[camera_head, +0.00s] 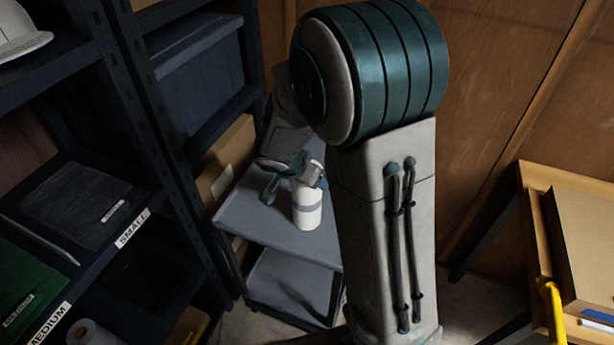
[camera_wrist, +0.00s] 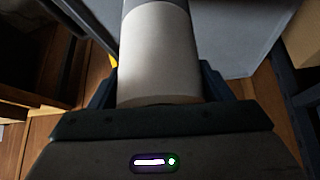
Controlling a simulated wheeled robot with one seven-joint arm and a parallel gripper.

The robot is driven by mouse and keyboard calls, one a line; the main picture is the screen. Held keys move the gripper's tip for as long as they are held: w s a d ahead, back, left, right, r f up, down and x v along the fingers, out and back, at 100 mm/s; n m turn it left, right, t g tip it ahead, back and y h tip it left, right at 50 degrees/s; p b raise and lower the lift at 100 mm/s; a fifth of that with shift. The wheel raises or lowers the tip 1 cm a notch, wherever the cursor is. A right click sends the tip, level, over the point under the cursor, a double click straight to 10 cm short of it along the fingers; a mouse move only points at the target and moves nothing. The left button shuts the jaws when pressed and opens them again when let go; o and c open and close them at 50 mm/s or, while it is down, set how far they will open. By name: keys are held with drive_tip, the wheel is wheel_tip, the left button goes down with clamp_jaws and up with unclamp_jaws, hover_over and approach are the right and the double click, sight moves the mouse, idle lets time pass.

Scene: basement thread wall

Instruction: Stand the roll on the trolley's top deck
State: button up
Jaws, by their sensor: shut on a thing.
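My gripper (camera_head: 300,177) is shut on the roll's upper part. In the wrist view, the roll (camera_wrist: 160,60) fills the space between my two fingers (camera_wrist: 160,88), with the grey deck (camera_wrist: 235,40) beyond. My own arm hides the deck's right part in the head view.
Dark shelving (camera_head: 150,130) with SMALL and MEDIUM labels stands close at the left, holding a blue bin (camera_head: 203,75). A cardboard box (camera_head: 226,160) is behind the trolley. A wooden bench (camera_head: 533,190) stands at the right. The deck's left part is clear.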

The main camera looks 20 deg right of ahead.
drive_tip(key=shift+f+b, duration=0.2)
drive_tip(key=shift+b, duration=0.2)
drive_tip(key=o, duration=1.6)
drive_tip(key=shift+r, duration=0.1)
drive_tip(key=v, duration=1.2)
drive_tip(key=shift+s+d+r+n+g+y+p, duration=0.1)
drive_tip(key=shift+s+d+r+n+g+y, duration=0.45)
drive_tip(key=shift+s+n, duration=1.6)
drive_tip(key=shift+s+d+r+n+y+p, duration=0.15)
drive_tip(key=shift+s+d+n+y, duration=0.85)
drive_tip(key=shift+s, duration=2.25)
drive_tip(key=shift+s+d+r+n+g+y+p, duration=0.1)
drive_tip(key=shift+s+d+r+n+g+y, duration=0.25)
drive_tip(key=shift+s+d+n+y, duration=1.6)
drive_tip(key=shift+s+a+m+h, duration=0.25)
drive_tip(key=shift+s+a+h, duration=0.1)
drive_tip(key=shift+a+h, duration=0.25)
drive_tip(key=shift+s+a+m+h, duration=0.25)
drive_tip(key=shift+s+a+h, duration=0.1)
drive_tip(key=shift+a+h, duration=0.2)
